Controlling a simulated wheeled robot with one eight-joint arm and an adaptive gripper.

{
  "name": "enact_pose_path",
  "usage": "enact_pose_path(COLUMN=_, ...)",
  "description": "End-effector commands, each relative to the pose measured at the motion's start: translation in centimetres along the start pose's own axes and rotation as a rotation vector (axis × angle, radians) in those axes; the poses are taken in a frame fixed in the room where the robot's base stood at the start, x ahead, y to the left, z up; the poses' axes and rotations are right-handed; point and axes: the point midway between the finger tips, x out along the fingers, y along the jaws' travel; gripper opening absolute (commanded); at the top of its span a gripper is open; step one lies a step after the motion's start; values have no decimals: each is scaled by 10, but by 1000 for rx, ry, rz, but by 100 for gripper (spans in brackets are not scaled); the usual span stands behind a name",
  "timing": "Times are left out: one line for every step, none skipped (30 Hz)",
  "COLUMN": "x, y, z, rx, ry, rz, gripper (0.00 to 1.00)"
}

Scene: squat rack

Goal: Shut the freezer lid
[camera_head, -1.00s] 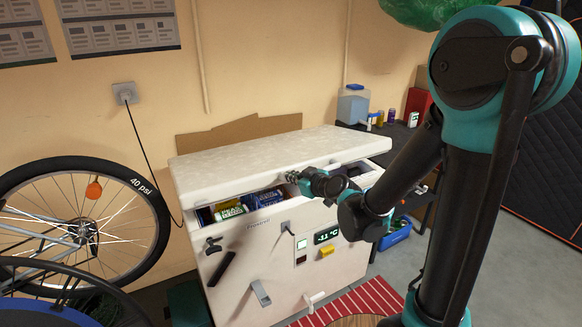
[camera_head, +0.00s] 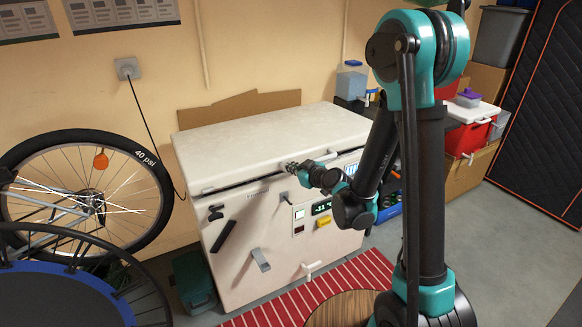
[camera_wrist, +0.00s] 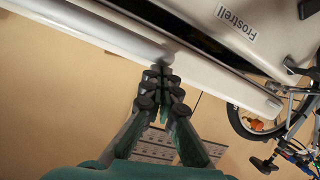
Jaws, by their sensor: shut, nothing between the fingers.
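The white freezer (camera_head: 245,235) stands against the wall. Its pale lid (camera_head: 265,143) lies low and nearly level, with a narrow dark gap still showing along the front. In the wrist view the lid's edge (camera_wrist: 215,82) is a white strip, with the dark gap between it and the body marked "Frostrell" (camera_wrist: 238,27). My gripper (camera_head: 290,166) is shut and empty at the lid's front edge, right of its middle. In the wrist view my gripper's fingertips (camera_wrist: 161,70) overlap the lid's edge; I cannot tell whether they press on it. The freezer's contents are mostly hidden.
A bicycle wheel (camera_head: 155,195) and a blue-rimmed trampoline (camera_head: 60,295) stand at the left. A red striped mat (camera_head: 285,305) and a round wooden top (camera_head: 340,308) lie in front. A red cooler (camera_head: 468,135) sits on boxes at the right. Grey floor is clear at the right.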

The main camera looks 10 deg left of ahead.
Motion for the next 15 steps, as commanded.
enact_pose_path(x=0, y=0, z=0, rx=0, ry=0, rz=0, gripper=0)
enact_pose_path(x=0, y=0, z=0, rx=0, ry=0, rz=0, gripper=0)
enact_pose_path(x=0, y=0, z=0, rx=0, ry=0, rz=0, gripper=0)
enact_pose_path(x=0, y=0, z=0, rx=0, ry=0, rz=0, gripper=0)
enact_pose_path(x=0, y=0, z=0, rx=0, ry=0, rz=0, gripper=0)
enact_pose_path(x=0, y=0, z=0, rx=0, ry=0, rz=0, gripper=0)
enact_pose_path(x=0, y=0, z=0, rx=0, ry=0, rz=0, gripper=0)
enact_pose_path(x=0, y=0, z=0, rx=0, ry=0, rz=0, gripper=0)
enact_pose_path(x=0, y=0, z=0, rx=0, ry=0, rz=0, gripper=0)
enact_pose_path(x=0, y=0, z=-1, rx=0, ry=0, rz=0, gripper=0)
enact_pose_path(x=-1, y=0, z=-1, rx=0, ry=0, rz=0, gripper=0)
enact_pose_path(x=-1, y=1, z=-3, rx=0, ry=0, rz=0, gripper=0)
enact_pose_path(x=-1, y=1, z=-4, rx=0, ry=0, rz=0, gripper=0)
enact_pose_path(x=-2, y=1, z=-6, rx=0, ry=0, rz=0, gripper=0)
enact_pose_path(x=-3, y=2, z=-8, rx=0, ry=0, rz=0, gripper=0)
